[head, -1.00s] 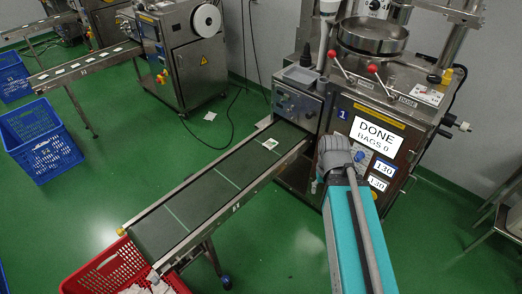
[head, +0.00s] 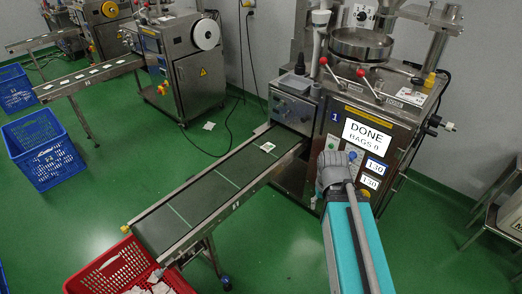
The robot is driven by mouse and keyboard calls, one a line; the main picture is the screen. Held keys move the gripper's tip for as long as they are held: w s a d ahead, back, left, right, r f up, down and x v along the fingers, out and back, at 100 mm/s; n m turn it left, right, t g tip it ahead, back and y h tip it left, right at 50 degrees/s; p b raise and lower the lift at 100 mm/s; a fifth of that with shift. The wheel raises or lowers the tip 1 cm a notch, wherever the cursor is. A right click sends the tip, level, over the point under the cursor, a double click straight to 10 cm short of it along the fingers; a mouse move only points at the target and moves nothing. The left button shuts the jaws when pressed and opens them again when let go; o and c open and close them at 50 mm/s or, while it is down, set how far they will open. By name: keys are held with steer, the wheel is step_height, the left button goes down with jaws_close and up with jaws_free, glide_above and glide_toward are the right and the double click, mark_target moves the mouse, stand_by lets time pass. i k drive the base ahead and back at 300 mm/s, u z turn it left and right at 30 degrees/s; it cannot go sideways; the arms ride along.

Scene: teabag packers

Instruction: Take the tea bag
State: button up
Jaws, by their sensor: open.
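A small pale tea bag (head: 267,146) lies flat on the dark conveyor belt (head: 205,192) of the nearer packing machine, close to the machine's outlet. A grey joint of my arm shows at the right of the belt, in front of the machine. My gripper itself cannot be made out in the head view, so its place relative to the tea bag is hidden.
The packing machine (head: 394,112) reads "DONE BAGS 0". A red crate (head: 102,272) with pale bags stands at the belt's lower end. Another bag (head: 209,126) lies on the green floor. Blue crates (head: 42,150) and a second machine (head: 200,82) stand at left.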

mark_target(269, 146)
steer(key=z, duration=0.15)
steer(key=i, duration=0.95)
steer(key=u, duration=0.1)
